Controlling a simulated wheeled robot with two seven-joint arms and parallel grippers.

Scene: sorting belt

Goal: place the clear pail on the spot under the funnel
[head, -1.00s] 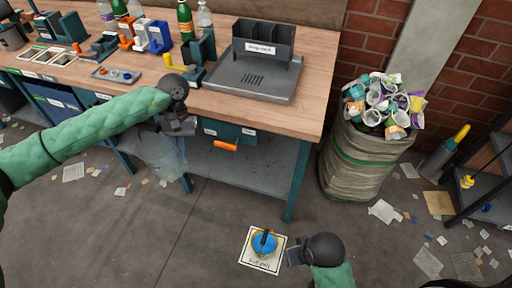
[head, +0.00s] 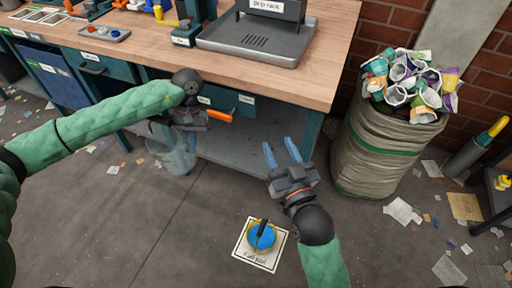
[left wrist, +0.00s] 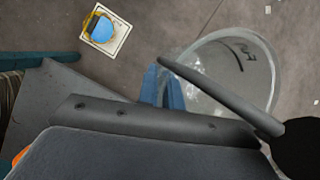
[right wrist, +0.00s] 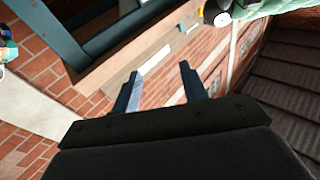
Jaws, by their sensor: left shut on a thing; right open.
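The clear pail (head: 172,157) hangs above the floor in front of the bench, see-through and roughly upright. My left gripper (head: 186,122) is shut on it at its top; in the left wrist view the pail (left wrist: 243,70) is beside the fingers (left wrist: 165,88), with a dark curved bar crossing its near rim. A white card (head: 240,257) with partly legible lettering lies on the floor to the right. A blue round thing (head: 261,236) with yellow edges and a dark upright stands over it; I cannot tell whether this is the funnel. My right gripper (head: 283,152) is open and empty, above the card.
The wooden bench (head: 150,42) bears a drip rack (head: 270,10) and a small tray (head: 104,34). An orange handle (head: 219,115) juts from its front near my left gripper. A stuffed sack (head: 375,150) stands right. Floor between pail and card is clear.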

